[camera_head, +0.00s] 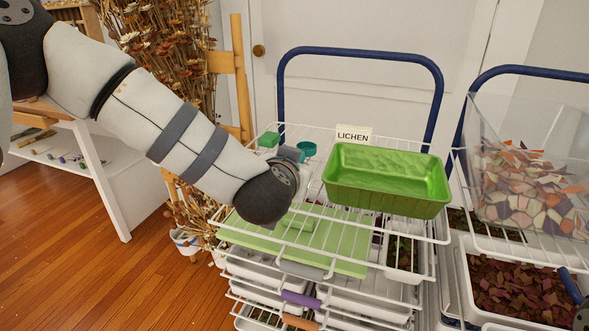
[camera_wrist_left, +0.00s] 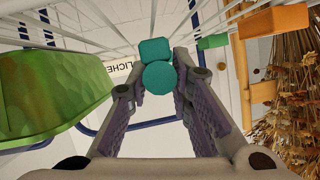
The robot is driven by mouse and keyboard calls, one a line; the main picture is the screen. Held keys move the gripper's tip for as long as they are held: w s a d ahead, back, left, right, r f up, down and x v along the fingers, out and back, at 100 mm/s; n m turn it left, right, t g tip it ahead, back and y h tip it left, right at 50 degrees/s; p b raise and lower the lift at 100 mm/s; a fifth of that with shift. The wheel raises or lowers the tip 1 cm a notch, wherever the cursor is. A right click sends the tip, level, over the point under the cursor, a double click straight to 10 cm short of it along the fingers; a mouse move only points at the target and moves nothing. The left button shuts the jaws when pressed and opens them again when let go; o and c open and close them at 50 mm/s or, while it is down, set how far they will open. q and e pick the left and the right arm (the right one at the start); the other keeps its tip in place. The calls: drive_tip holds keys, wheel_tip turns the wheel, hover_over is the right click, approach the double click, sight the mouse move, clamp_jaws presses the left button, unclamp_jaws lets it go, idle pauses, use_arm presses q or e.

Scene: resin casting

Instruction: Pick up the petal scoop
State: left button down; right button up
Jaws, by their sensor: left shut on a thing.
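My left gripper (camera_head: 291,155) reaches over the back of the top wire shelf, its fingers largely hidden behind my wrist in the head view. In the left wrist view the gripper (camera_wrist_left: 159,66) has its fingers on both sides of a teal thing, which I take for the petal scoop (camera_wrist_left: 160,78). It shows a round part in front and a squarish part behind it. In the head view a teal cup-like part of the scoop (camera_head: 307,148) shows just right of the fingers.
A green tray (camera_head: 385,198) stands on the shelf right of my wrist, with a LICHEN card (camera_head: 353,135) behind it. A small green block (camera_head: 268,140) is left of the fingers. The blue rail (camera_head: 441,95) rises behind. A clear bin (camera_head: 480,125) of coloured pieces stands at right.

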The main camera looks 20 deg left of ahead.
use_arm(q)
drive_tip(key=s+d+r+p, duration=0.3)
drive_tip(key=s+r+p, duration=0.1)
drive_tip(key=s+r, duration=0.8)
drive_tip(key=shift+s+d, duration=0.15)
drive_tip(key=shift+s, duration=0.7)
use_arm(e)
drive_tip(key=w+r+t, duration=0.2)
drive_tip(key=w+r, duration=0.3)
drive_tip(key=shift+w+r, duration=0.4)
use_arm(q)
drive_tip(key=shift+f, duration=0.1)
